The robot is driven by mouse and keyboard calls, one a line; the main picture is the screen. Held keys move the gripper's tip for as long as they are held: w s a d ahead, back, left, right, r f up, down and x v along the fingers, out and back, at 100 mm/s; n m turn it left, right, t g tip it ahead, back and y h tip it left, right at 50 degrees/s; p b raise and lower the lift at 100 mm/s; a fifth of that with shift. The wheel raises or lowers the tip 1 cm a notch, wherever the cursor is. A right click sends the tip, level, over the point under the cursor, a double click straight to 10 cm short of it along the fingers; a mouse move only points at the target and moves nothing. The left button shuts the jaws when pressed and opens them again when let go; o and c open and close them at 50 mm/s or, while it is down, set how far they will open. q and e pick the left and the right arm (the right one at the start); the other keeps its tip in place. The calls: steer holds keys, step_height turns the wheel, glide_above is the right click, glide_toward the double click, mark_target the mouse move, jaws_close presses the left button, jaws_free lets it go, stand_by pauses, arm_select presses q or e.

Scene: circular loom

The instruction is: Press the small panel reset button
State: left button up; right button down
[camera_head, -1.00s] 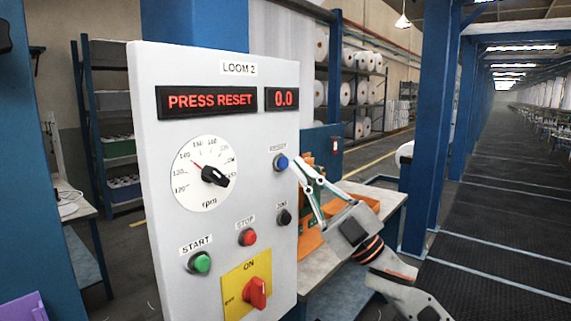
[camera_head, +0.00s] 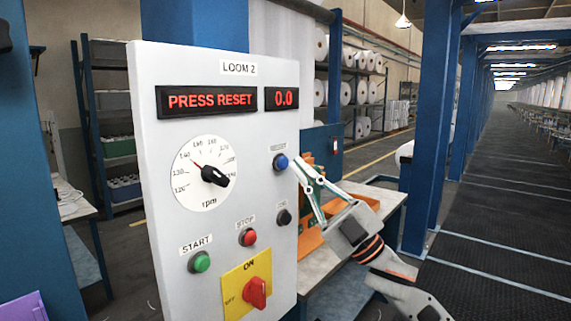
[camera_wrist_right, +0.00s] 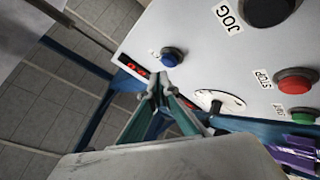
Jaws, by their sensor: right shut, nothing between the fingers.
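The blue reset button (camera_head: 281,162) sits at the upper right of the white panel (camera_head: 225,135), under a small label. My right gripper (camera_head: 295,160) is shut and empty, its fingertips close beside the button in the head view. In the right wrist view the shut fingertips (camera_wrist_right: 158,75) are just below the blue button (camera_wrist_right: 172,57) in the picture. I cannot tell whether they touch it. The panel's red display (camera_head: 212,100) reads PRESS RESET, and the smaller display (camera_head: 282,98) reads 0.0. My left gripper is not in view.
The panel also carries an rpm dial (camera_head: 205,173), a green START button (camera_head: 200,262), a red STOP button (camera_head: 248,237), a black button (camera_head: 284,217) and a red rotary switch (camera_head: 256,292). A workbench (camera_head: 345,265) stands behind my right arm.

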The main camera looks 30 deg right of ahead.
steer(key=shift+w, duration=0.15)
steer(key=shift+w+a, duration=0.15)
steer(key=shift+w, duration=0.1)
steer(key=shift+w+a, duration=0.2)
steer(key=shift+w, duration=0.25)
stand_by(0.8)
steer(key=shift+s, duration=0.1)
steer(key=shift+s+d+p, duration=0.3)
steer(key=shift+s+d, duration=0.05)
steer(key=shift+s, duration=0.4)
steer(key=shift+s+d, duration=0.3)
steer(key=shift+s, duration=0.45)
steer(key=shift+s+d, duration=0.35)
steer(key=shift+s, duration=0.45)
steer(key=shift+s+d, duration=0.3)
steer(key=shift+s, duration=0.45)
